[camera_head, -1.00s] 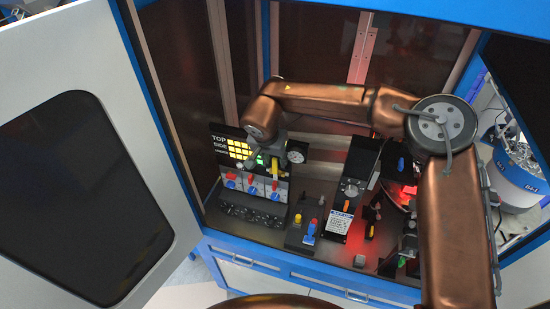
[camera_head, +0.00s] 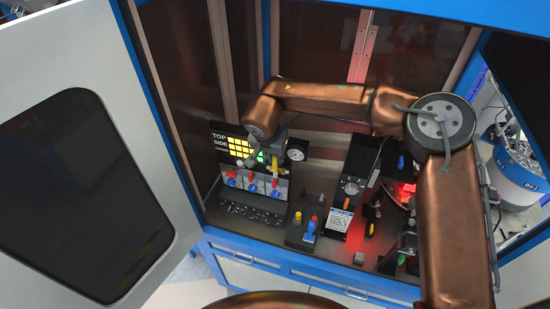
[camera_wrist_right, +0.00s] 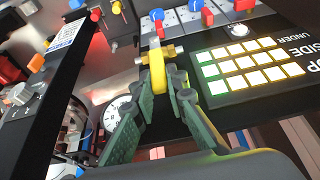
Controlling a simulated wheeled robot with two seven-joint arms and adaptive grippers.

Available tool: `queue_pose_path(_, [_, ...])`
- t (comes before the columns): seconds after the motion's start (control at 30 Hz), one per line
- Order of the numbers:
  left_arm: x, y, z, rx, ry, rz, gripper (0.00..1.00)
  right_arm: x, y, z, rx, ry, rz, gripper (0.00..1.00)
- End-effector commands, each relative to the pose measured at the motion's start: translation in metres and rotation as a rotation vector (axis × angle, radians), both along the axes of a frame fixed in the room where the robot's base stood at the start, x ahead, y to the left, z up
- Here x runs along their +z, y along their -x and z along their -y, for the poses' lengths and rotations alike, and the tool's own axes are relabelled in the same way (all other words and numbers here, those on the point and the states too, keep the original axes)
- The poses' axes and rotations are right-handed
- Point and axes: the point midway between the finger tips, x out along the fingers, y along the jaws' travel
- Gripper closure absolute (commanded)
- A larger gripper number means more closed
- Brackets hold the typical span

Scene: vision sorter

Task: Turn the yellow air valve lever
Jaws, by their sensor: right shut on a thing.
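In the right wrist view the lever (camera_wrist_right: 157,72) stands between my fingers, on a brass fitting (camera_wrist_right: 159,53). My right gripper (camera_wrist_right: 161,88) is shut on the lever, with a green finger on each side of it. In the head view my right gripper (camera_head: 272,157) is partly hidden by its own wrist. My left gripper is not in view.
A round gauge (camera_head: 296,150) sits close to the right of the gripper. The TOP/SIDE display (camera_head: 238,147) is to its left.

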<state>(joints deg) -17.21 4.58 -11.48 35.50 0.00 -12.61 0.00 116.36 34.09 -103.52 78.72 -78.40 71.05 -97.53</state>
Motion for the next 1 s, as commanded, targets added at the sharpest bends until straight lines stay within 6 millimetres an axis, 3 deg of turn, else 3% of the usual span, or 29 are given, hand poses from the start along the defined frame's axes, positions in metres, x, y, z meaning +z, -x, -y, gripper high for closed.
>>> queue_pose_path(0.47, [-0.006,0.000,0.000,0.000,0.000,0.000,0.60,-0.001,0.000,0.002,-0.001,-0.025,0.009,1.00])
queue_pose_path(0.67, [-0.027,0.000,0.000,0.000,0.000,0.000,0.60,-0.004,0.003,0.011,-0.002,-0.112,0.036,1.00])
queue_pose_path(1.0, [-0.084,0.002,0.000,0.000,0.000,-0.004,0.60,-0.013,0.009,0.032,-0.003,-0.345,0.112,1.00])
